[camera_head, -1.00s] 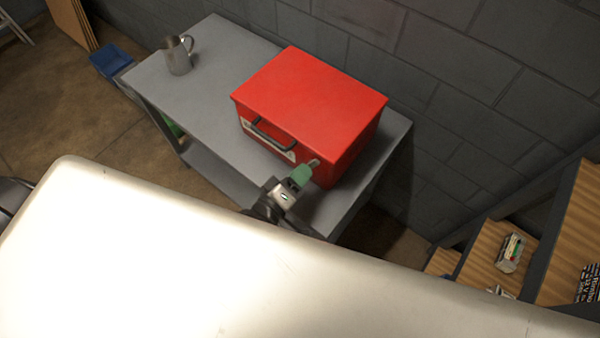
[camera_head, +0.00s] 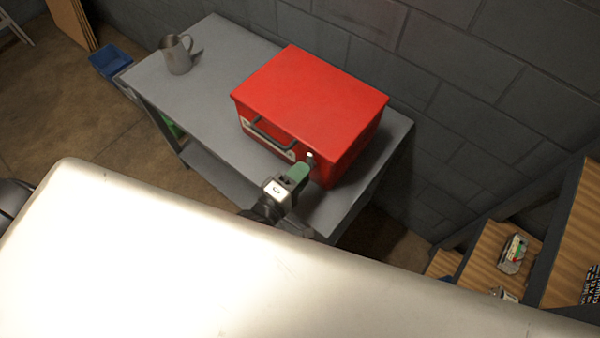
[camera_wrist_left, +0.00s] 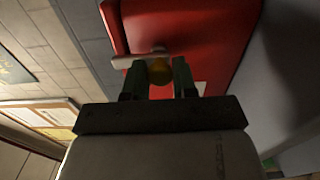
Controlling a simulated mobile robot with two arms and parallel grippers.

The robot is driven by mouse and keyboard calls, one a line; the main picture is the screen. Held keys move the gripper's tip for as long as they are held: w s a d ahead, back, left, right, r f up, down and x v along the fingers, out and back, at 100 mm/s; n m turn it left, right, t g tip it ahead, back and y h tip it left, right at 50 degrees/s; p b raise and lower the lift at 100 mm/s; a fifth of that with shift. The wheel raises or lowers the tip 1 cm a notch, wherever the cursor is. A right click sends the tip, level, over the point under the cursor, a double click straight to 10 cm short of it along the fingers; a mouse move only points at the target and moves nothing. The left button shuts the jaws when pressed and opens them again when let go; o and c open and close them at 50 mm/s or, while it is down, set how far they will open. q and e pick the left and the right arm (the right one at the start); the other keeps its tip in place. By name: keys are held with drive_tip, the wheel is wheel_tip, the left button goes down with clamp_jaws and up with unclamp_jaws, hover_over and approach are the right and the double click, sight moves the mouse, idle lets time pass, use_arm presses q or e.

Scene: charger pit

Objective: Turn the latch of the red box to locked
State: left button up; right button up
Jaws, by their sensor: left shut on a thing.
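The red box (camera_head: 310,95) sits on a grey metal table, its dark handle on the front face. My left gripper (camera_head: 302,168) is at the right part of that front face. In the left wrist view, its two green fingers (camera_wrist_left: 159,76) are shut on the latch (camera_wrist_left: 129,61), which has a pale lever and a brass-coloured knob between the fingers. The lever points left in that view. In the head view only a small bright tip of the latch (camera_head: 310,156) shows past the fingers. I cannot tell the latch's locked mark. My right gripper is not in view.
A metal jug (camera_head: 178,55) stands at the far left of the table (camera_head: 218,50). A block wall (camera_head: 470,100) runs close behind the box. Wooden shelves (camera_head: 490,250) with small items stand at the right. A blue bin (camera_head: 108,62) is at the left.

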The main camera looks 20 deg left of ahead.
use_arm(q)
drive_tip(key=o, duration=0.9)
drive_tip(key=shift+c, duration=0.2)
drive_tip(key=b+v, duration=0.1)
drive_tip(key=v, duration=0.9)
drive_tip(key=shift+s, duration=0.4)
drive_tip(key=shift+a, duration=0.15)
